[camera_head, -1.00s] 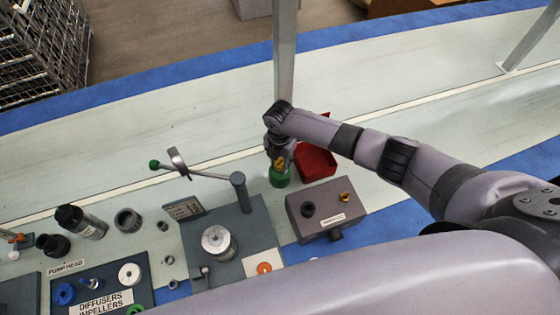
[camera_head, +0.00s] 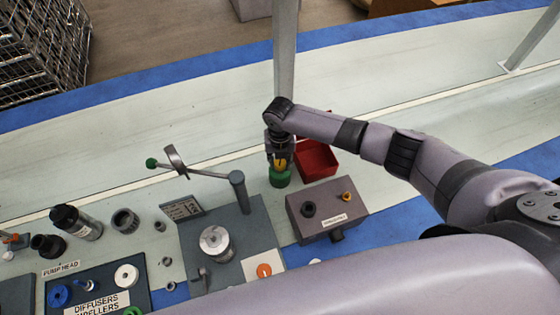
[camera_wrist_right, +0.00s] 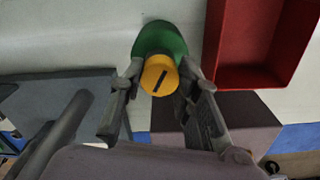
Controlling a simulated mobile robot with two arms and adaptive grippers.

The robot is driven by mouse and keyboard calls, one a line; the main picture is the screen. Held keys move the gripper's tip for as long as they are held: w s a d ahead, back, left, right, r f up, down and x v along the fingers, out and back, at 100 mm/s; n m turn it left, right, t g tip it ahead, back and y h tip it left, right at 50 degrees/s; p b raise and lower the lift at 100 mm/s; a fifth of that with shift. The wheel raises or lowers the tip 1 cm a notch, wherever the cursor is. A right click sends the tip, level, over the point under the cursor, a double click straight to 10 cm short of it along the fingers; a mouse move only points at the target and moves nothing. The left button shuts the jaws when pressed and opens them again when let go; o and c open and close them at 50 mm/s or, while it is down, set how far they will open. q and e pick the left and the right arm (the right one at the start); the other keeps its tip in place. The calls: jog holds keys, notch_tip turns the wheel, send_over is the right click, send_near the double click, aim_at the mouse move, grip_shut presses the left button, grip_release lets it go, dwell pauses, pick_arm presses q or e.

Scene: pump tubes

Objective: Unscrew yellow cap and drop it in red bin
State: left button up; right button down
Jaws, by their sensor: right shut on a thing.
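The yellow cap (camera_head: 280,163) is at the top of a squat green container (camera_head: 280,178) on the bench. In the right wrist view the cap (camera_wrist_right: 160,75) shows a dark slot on its face, and the green container (camera_wrist_right: 160,38) is right behind it. I cannot tell whether the cap is still seated on its thread. My right gripper (camera_head: 279,158) is shut on the cap, with one finger on each side of it. The open, empty red bin (camera_head: 316,160) stands just right of the green container; it also shows in the wrist view (camera_wrist_right: 248,78). My left gripper is not in view.
A grey-purple box (camera_head: 327,213) with knobs stands in front of the red bin. A grey fixture (camera_head: 236,192) with a lever arm is to the left. Loose pump parts and a labelled tray (camera_head: 97,290) lie farther left. The bench behind is clear.

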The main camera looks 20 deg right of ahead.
jog(key=shift+f+n+b, duration=0.1)
jog(key=shift+n+b, duration=0.25)
jog(key=shift+n, duration=1.45)
jog(key=c, duration=1.4)
grip_release()
jog(key=shift+c, duration=0.2)
